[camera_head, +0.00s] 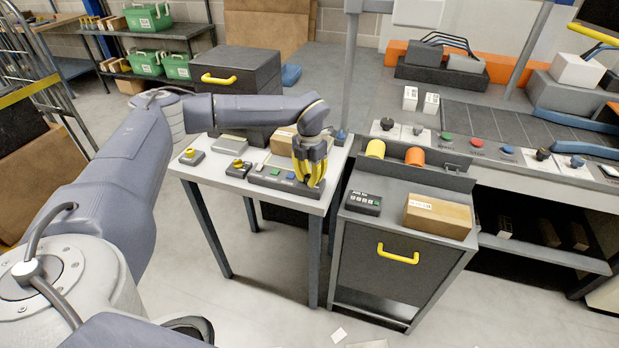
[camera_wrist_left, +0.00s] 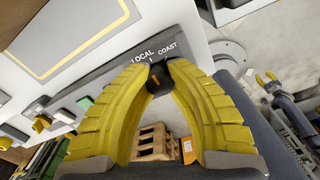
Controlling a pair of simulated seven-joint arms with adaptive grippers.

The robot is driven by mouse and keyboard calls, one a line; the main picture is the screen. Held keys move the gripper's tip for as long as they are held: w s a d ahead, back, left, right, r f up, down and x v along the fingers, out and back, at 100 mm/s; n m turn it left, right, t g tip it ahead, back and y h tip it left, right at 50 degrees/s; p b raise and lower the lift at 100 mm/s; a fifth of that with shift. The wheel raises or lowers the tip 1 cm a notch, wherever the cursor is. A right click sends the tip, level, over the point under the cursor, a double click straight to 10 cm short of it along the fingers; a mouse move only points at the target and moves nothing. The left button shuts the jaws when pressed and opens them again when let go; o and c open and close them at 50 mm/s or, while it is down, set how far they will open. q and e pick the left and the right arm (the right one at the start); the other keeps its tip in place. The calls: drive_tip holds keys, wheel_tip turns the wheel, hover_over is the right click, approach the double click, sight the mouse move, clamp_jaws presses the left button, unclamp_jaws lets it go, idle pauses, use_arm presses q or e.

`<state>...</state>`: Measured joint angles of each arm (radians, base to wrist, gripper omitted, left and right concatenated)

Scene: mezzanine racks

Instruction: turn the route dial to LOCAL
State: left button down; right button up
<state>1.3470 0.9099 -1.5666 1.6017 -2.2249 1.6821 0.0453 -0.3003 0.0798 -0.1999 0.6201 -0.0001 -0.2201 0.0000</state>
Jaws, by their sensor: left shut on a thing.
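The route dial (camera_wrist_left: 157,80) is a small black knob with an orange mark. In the left wrist view it sits between the yellow fingertips, below the printed words LOCAL and COAST. I cannot tell exactly which word the mark points at. In the head view the fingers hide the dial.
On the same table (camera_head: 312,206) are a yellow-topped button box (camera_head: 192,156), a yellow knob box (camera_head: 238,168) and a cardboard box (camera_head: 284,141). A dark cabinet (camera_head: 387,265) stands to the right, carrying a carton (camera_head: 437,217) and a keypad (camera_head: 363,202).

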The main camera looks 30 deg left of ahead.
sight(310, 177)
idle(0.4)
use_arm(q)
drive_tip(key=c, duration=1.1)
unclamp_jaws()
drive_tip(key=shift+o, duration=0.2)
wheel_tip(310, 177, up, 12)
